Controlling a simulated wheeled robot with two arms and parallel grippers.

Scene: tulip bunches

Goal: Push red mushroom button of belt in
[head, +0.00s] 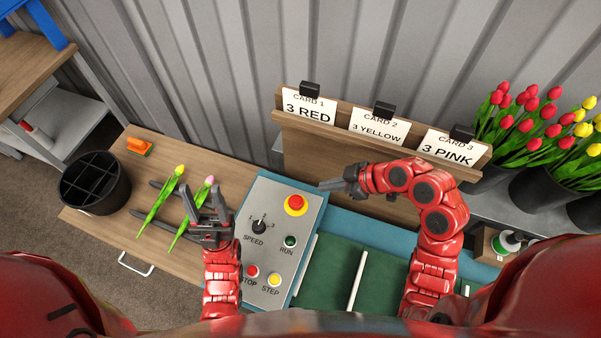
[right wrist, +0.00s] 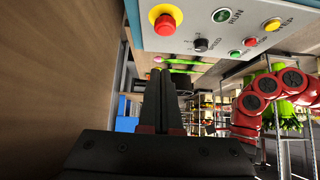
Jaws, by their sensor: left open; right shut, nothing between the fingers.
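The red mushroom button (head: 296,203) stands on a yellow ring at the upper right of the grey control panel (head: 262,215). It also shows in the right wrist view (right wrist: 165,23), above and beyond the fingertips. My right gripper (head: 322,186) is shut and empty, just to the right of and behind the button in the head view, apart from it. In the right wrist view its closed fingers (right wrist: 160,75) point forward, below the button.
The panel also has a speed knob (head: 259,227), a run button (head: 290,241), a stop button (head: 252,271) and a step button (head: 274,280). Two tulips (head: 160,200) lie on the wooden table. A card board (head: 350,165) stands behind the belt (head: 380,285). A black divided bucket (head: 95,183) is at left.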

